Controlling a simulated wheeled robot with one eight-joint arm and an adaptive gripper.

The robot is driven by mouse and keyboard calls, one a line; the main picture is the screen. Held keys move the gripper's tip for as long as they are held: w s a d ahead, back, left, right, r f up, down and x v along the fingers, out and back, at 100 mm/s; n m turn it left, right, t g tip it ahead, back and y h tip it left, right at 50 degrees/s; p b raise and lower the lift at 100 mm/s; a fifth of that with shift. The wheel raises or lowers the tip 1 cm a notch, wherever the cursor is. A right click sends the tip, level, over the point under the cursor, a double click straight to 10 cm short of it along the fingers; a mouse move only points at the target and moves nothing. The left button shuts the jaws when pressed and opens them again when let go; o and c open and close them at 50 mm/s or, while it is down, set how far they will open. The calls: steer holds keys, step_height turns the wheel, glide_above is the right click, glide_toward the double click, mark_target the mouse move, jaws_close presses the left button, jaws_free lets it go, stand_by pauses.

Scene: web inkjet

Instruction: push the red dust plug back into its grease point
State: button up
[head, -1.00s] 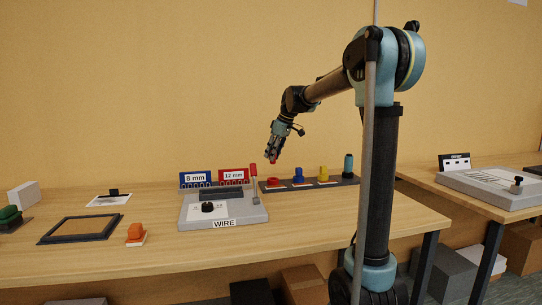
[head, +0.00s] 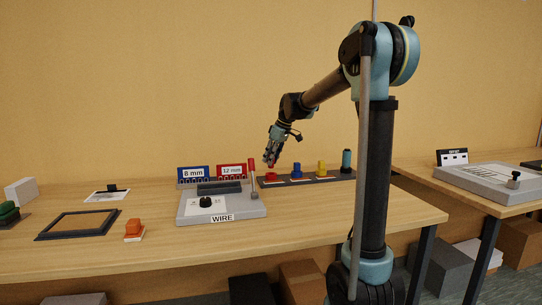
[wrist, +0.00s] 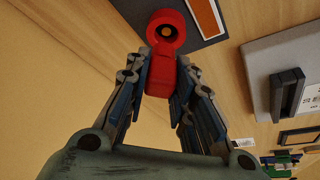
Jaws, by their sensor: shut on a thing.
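My gripper (head: 270,159) is shut on the red dust plug (wrist: 160,76), which sticks out between the fingertips. The plug also shows as a small red tip in the head view. The red grease point (wrist: 166,31) is a round red collar with a brass-coloured centre, on a dark strip (wrist: 203,28). In the head view the collar (head: 271,177) is right below the gripper. The plug is above the collar and overlaps its edge in the wrist view; I cannot tell whether they touch.
Close on the left is the grey WIRE unit (head: 230,206) with an upright red-handled lever (head: 252,168). The table front is mostly clear.

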steer(key=shift+f, duration=0.75)
steer(key=shift+f, duration=1.25)
stand_by(1.3)
steer(key=o, duration=1)
steer(key=shift+d, duration=0.1)
steer(key=v, duration=1.1)
steer(key=shift+d+r, duration=0.15)
steer(key=shift+r, duration=0.2)
